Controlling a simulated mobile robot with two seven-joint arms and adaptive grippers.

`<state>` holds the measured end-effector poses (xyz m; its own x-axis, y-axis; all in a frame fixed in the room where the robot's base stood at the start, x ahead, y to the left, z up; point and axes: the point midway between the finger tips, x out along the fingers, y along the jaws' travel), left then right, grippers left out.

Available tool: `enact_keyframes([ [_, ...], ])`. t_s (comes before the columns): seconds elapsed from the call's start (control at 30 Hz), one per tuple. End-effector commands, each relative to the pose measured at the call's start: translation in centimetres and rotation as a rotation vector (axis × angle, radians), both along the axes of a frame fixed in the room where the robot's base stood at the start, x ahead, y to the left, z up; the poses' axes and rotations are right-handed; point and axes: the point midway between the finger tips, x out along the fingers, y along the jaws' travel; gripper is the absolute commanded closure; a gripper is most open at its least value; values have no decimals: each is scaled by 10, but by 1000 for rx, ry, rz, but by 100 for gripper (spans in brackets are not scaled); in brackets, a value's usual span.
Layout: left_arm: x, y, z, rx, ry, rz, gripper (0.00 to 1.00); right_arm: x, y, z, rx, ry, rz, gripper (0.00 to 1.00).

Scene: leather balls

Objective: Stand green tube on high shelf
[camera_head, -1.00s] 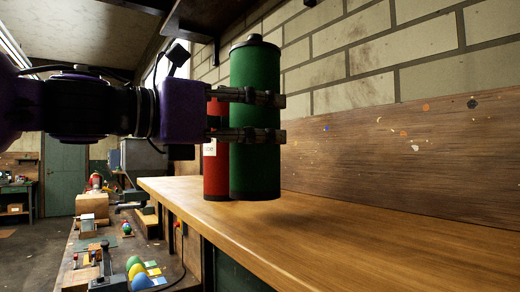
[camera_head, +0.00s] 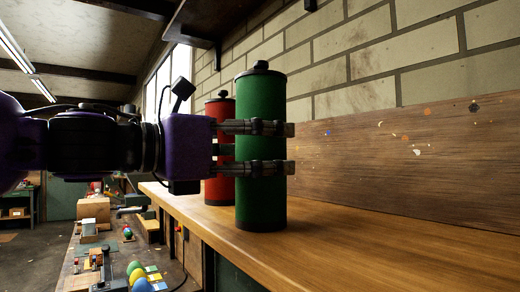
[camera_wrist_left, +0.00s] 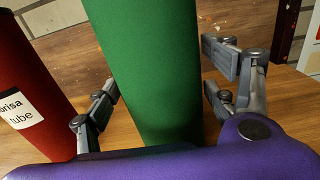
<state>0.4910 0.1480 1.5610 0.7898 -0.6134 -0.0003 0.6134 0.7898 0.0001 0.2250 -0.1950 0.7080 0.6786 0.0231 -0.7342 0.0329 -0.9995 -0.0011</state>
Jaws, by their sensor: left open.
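The green tube (camera_head: 260,95), with black caps, stands upright on the wooden high shelf (camera_head: 350,235), near its front edge. Its base appears to rest on the wood. My left gripper (camera_head: 268,148) comes in from the left, with its fingers around the tube at mid-height. It is open; the left wrist view shows the fingers (camera_wrist_left: 163,80) on both sides of the green tube (camera_wrist_left: 155,50), with a gap at the right. A red tube (camera_head: 218,190) stands just behind and left of it; its white label shows in the left wrist view (camera_wrist_left: 18,110). My right gripper is out of view.
A brick wall (camera_head: 375,80) and a wooden backboard (camera_head: 400,145) close off the shelf's back. The shelf is clear to the right of the green tube. A lower bench (camera_head: 75,260) with tools and coloured balls (camera_head: 138,275) lies at the left. A dark bracket (camera_head: 210,30) hangs above.

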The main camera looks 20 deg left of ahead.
Motion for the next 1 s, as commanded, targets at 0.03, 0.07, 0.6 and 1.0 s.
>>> enact_keyframes([
  [0.03,0,0,0,0,0,0,23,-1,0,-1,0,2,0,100],
  [0.07,0,0,0,0,0,0,23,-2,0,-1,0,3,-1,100],
  [0.6,-34,24,2,8,-5,-2,23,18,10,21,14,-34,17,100],
  [1.0,-66,49,4,4,-7,2,23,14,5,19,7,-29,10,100],
])
